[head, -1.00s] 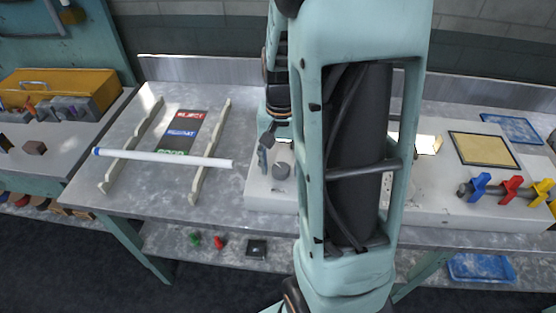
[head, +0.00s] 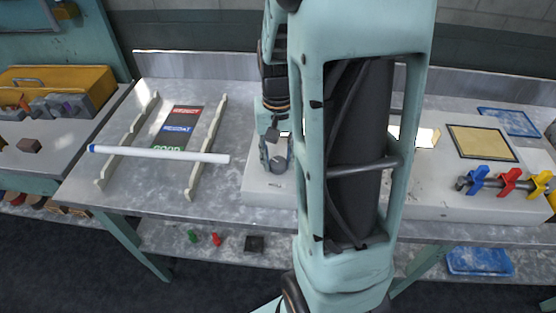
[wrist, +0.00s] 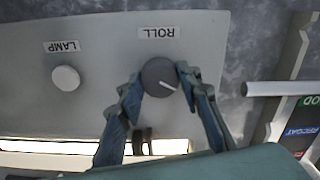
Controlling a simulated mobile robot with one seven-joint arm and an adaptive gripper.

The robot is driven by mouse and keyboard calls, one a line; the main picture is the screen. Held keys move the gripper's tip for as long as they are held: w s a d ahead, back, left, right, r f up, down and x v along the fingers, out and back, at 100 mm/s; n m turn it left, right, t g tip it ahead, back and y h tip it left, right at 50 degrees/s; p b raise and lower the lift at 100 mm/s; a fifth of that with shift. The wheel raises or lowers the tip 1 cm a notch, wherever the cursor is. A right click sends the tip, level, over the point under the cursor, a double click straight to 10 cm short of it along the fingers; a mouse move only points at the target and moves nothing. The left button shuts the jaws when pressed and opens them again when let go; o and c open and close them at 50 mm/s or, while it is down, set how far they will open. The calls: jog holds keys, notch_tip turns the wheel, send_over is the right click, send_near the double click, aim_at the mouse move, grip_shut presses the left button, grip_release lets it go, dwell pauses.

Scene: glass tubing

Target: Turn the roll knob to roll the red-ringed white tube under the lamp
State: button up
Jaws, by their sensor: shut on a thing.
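The roll knob (wrist: 159,77) is dark grey and round with a white pointer line, below the upside-down label ROLL (wrist: 159,32) in the wrist view. In that view the pointer slants toward the lower right. My gripper (wrist: 160,80) is shut on the knob, one finger on each side. In the head view my gripper (head: 275,158) is at the left end of the white console (head: 258,190). A bright pale strip (wrist: 50,147) runs along the bottom of the wrist view, partly behind my fingers. I cannot make out a red-ringed tube; my arm hides much of the console.
A white lamp knob (wrist: 66,78) sits beside the roll knob. A blue-ended white tube (head: 160,153) lies across two pale rails (head: 208,150) on the left. A sign strip (head: 180,128) lies between them. Blue, red and yellow valve handles (head: 508,182) stand at the right.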

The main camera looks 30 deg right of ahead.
aim_at(277, 162)
jog(key=shift+n, duration=1.2)
jog(key=o, duration=1.2)
jog(key=shift+c, duration=0.2)
jog(key=shift+r, duration=0.1)
notch_tip(277, 162, up, 12)
